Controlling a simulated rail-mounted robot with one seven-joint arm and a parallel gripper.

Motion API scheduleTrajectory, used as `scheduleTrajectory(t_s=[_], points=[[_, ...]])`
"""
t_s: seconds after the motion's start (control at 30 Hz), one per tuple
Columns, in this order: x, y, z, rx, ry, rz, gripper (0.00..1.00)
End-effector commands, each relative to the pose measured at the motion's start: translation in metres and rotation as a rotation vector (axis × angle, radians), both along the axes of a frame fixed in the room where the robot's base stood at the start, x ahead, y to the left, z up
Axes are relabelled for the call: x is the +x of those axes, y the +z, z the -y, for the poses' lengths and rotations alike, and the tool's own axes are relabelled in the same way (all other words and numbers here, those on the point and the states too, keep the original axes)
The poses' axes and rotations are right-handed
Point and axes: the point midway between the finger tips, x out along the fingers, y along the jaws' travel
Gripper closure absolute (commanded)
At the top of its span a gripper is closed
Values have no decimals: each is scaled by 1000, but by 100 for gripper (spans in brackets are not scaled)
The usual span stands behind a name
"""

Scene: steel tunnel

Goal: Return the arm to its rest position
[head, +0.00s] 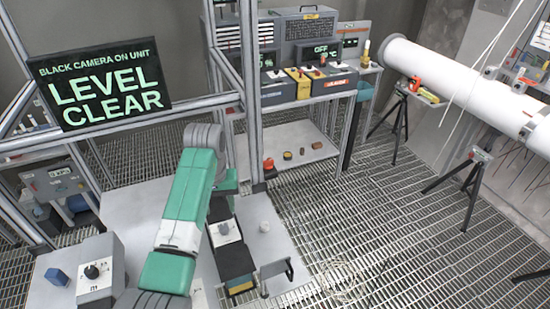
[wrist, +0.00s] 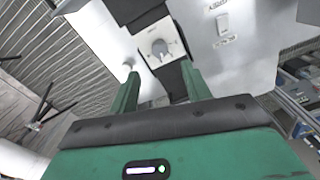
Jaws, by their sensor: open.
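My gripper (wrist: 160,71) shows in the wrist view with its two green fingers apart and nothing between them. Beyond the fingertips is a black unit with a pale dial plate and a grey knob (wrist: 160,48). It also shows in the head view as a dark unit (head: 236,262) on the pale table. My green and white arm (head: 188,190) is bent over the table, and it largely hides the gripper in the head view. I cannot tell the exact gap between the fingertips and the unit.
A small white knob-like piece (head: 264,227) and a black bracket (head: 277,272) are right of the unit. A grey dial box (head: 100,262) and a blue block (head: 57,276) are at left. A screen (head: 103,88) reads "LEVEL CLEAR". Metal frame posts (head: 250,90) rise behind my arm.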

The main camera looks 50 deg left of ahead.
Motion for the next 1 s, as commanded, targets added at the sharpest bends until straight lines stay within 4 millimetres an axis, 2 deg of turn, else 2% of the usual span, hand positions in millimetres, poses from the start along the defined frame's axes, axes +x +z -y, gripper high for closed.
scheduleTrajectory(t_s=[0.27, 0.37, 0.47, 0.5, 0.57, 0.6, 0.67, 0.7, 0.77, 0.8, 0.87, 0.9, 0.97, 1.0], points=[[3, 1, 2, 5, -6, 5, 52], [45, 18, 22, 89, -86, 98, 52], [111, 55, 65, 236, -218, 278, 52], [135, 73, 86, 295, -271, 359, 52], [165, 103, 121, 381, -342, 482, 52], [181, 125, 146, 435, -388, 567, 52], [199, 159, 184, 512, -448, 694, 52], [207, 184, 211, 564, -483, 780, 52], [212, 220, 251, 635, -531, 912, 52], [211, 245, 278, 680, -557, 999, 52], [202, 283, 317, 747, -590, 1132, 52], [192, 308, 343, 788, -606, 1222, 52], [171, 343, 378, 849, -624, 1353, 52], [154, 367, 401, 888, -629, 1441, 52]])
